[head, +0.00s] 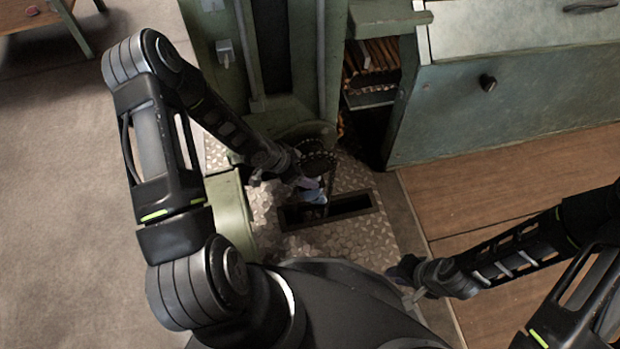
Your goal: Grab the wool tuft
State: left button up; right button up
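A small pale blue tuft (313,196), which looks like the wool tuft, shows at the rim of a dark rectangular slot (350,207) in the patterned metal floor plate. My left gripper (308,184) reaches down from the upper left and is right at the tuft, partly covering it. I cannot tell whether its fingers touch the tuft or close on it. My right gripper (407,284) is at the lower right, over the edge between plate and wooden floor, well apart from the tuft. Its finger gap is not clear.
A green machine frame (270,118) stands just behind the plate, close to my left arm. A green cabinet (500,100) with a black knob stands at the upper right, beside a dark opening with stacked brown items (371,62).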

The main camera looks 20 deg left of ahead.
pick_arm(q)
jog(key=shift+w+d+f, duration=0.15)
jog(key=shift+w+f, duration=0.05)
jog(key=shift+f, duration=0.25)
jog(key=shift+c, duration=0.5)
grip_shut()
dwell(0.3)
